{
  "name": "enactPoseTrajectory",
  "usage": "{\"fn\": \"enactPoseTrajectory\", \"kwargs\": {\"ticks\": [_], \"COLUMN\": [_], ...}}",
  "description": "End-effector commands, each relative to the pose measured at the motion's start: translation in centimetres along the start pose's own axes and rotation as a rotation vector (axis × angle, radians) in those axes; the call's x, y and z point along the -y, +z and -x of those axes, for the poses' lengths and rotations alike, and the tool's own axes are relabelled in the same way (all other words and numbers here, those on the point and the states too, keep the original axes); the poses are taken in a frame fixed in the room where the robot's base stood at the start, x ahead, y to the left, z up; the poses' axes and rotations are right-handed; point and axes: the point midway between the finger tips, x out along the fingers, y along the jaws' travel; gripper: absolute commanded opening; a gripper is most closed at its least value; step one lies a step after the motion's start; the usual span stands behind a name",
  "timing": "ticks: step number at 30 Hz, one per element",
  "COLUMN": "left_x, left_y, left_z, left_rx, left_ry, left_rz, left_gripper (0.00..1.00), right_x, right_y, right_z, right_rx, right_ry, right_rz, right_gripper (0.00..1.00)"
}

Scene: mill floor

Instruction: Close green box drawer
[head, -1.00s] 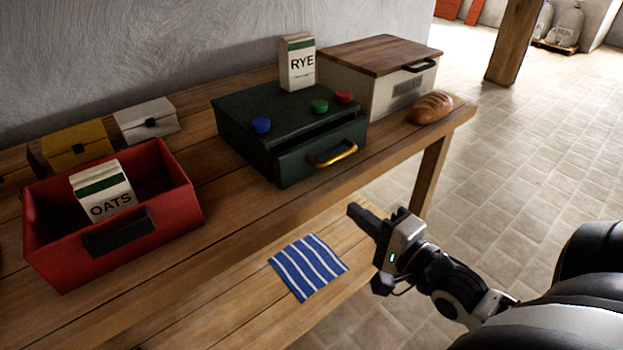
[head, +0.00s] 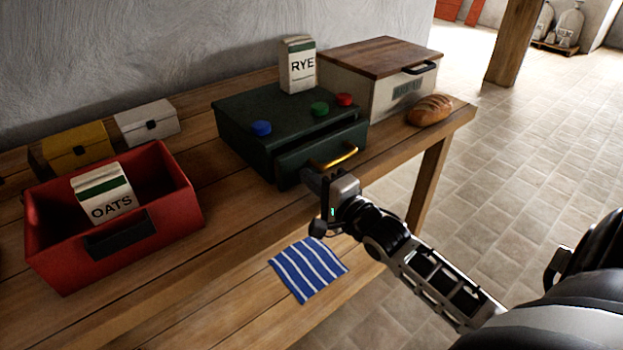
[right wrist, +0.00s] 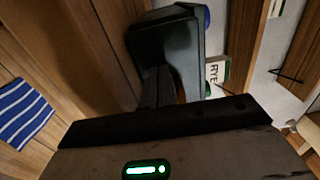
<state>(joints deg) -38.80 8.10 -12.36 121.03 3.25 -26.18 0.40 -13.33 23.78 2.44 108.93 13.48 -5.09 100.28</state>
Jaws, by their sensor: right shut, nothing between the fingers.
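The dark green box (head: 245,112) stands on the wooden workbench. Its drawer (head: 293,163) is pulled out a little, with a dark gap behind its top edge. The drawer has a brass handle (head: 345,153). My right gripper (head: 310,177) is shut and empty, right in front of the drawer's lower front, left of and below the handle. In the right wrist view its shut fingers (right wrist: 158,88) point at the green drawer (right wrist: 166,48). I cannot tell whether they touch it. My left gripper is out of view.
Blue (head: 261,128), green (head: 320,109) and red (head: 344,99) knobs and a RYE packet (head: 298,65) are on the box. A bread bin (head: 358,83) and loaf (head: 430,109) stand right. A red crate (head: 170,210) holds an OATS packet (head: 106,193). A striped cloth (head: 308,269) lies below.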

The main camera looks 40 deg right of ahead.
Motion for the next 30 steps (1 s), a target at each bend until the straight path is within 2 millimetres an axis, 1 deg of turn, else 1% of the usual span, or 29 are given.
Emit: {"fn": "enactPoseTrajectory", "kwargs": {"ticks": [6,12,15,25,30], "left_x": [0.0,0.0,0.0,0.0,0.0], "left_y": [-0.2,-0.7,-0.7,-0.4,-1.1], "left_z": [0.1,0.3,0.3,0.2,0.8], "left_rx": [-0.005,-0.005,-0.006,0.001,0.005], "left_ry": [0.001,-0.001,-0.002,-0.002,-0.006], "left_rz": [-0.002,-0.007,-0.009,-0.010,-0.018], "left_gripper": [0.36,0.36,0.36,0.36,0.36], "right_x": [0.0,0.2,0.1,0.2,0.5], "right_y": [0.0,-0.1,0.0,0.1,0.4], "right_z": [-0.1,-2.4,-2.8,-2.8,-1.8], "right_rx": [0.000,-0.002,-0.001,0.002,0.009], "right_ry": [0.000,-0.002,-0.001,-0.003,-0.002], "right_rz": [0.000,0.000,-0.001,0.000,-0.001], "right_gripper": [0.00,0.00,0.00,0.00,0.00]}}
